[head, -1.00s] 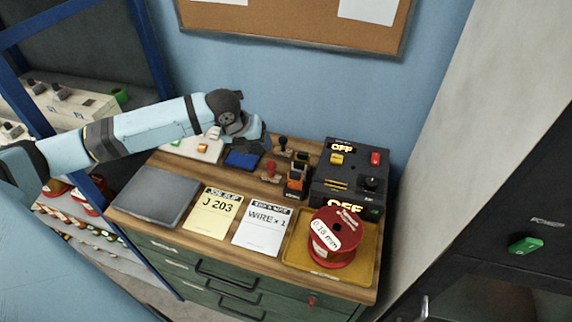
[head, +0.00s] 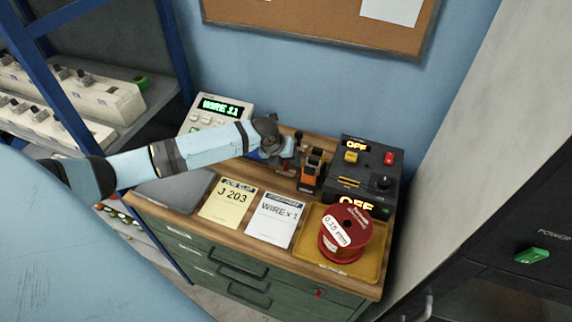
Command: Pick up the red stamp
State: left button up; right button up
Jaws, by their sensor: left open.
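My left gripper (head: 286,149) reaches in from the left over the back middle of the wooden bench top and is open. It points down at the spot among the stamps. The red stamp cannot be made out now; the gripper and wrist cover the place where it stood. I cannot tell whether the fingers touch it. A dark-handled stamp (head: 298,137) shows just behind the gripper. An orange and black stamper (head: 311,170) stands just right of it. My right gripper is not in view.
A black control box (head: 366,170) with OFF displays stands at the right. In front are a red wire spool (head: 346,232) on a yellow tray (head: 312,247), a white card (head: 270,220), a yellow card (head: 228,204) and a grey pad (head: 180,190). A keypad unit (head: 215,110) stands behind my arm.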

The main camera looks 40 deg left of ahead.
pick_arm(q)
jog(key=shift+w+d+f, duration=0.1)
jog(key=shift+w+f, duration=0.05)
jog(key=shift+f, duration=0.25)
jog(key=shift+c, duration=0.4)
jog(key=c, duration=0.9)
